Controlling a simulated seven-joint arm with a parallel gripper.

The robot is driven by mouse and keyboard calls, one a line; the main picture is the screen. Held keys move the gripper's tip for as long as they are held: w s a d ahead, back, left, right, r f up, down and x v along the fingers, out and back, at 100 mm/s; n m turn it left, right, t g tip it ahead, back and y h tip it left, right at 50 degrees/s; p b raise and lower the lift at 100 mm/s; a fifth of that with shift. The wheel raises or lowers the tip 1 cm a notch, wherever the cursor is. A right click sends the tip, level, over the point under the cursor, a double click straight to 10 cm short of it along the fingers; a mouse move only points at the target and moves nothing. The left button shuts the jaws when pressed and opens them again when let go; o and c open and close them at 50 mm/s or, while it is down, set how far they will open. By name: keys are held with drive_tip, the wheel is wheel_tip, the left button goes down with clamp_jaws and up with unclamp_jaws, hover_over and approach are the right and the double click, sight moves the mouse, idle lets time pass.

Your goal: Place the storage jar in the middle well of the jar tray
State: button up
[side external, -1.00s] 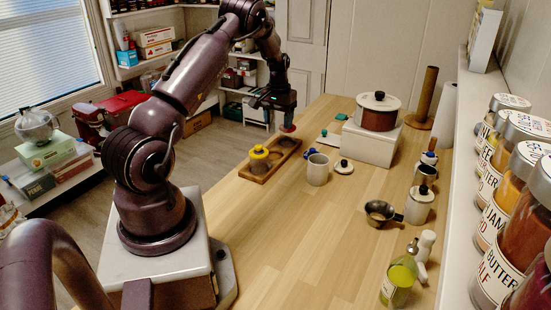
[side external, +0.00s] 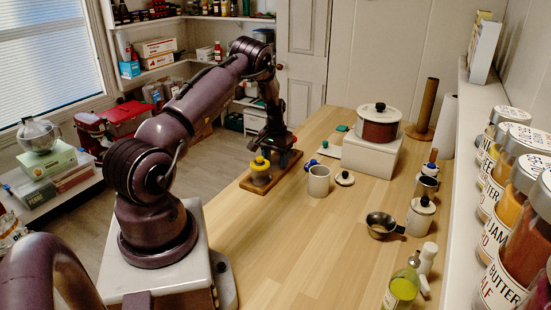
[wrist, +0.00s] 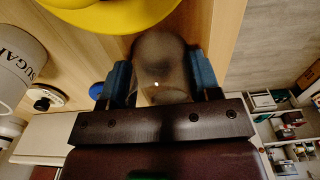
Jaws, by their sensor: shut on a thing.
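The storage jar (wrist: 160,62), see-through and brownish, sits between the two blue fingers of my gripper (wrist: 160,85) in the wrist view. My gripper (side external: 277,152) is shut on it and is low over the wooden jar tray (side external: 257,189) in the side view. The arm and fingers hide most of the held jar there, and I cannot tell whether its base touches the tray. A second jar with a yellow lid (side external: 259,163) stands at the tray's near end. The yellow lid (wrist: 110,12) also shows close to the held jar in the wrist view.
A white mug-like canister (side external: 319,181) and a small lid with a dark knob (side external: 344,179) stand right of the tray. A blue item (side external: 310,164) lies close by. A red pot (side external: 379,128) is on a white block (side external: 371,154).

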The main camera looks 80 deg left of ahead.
drive_tip(key=shift+f, duration=0.15)
drive_tip(key=o, duration=1)
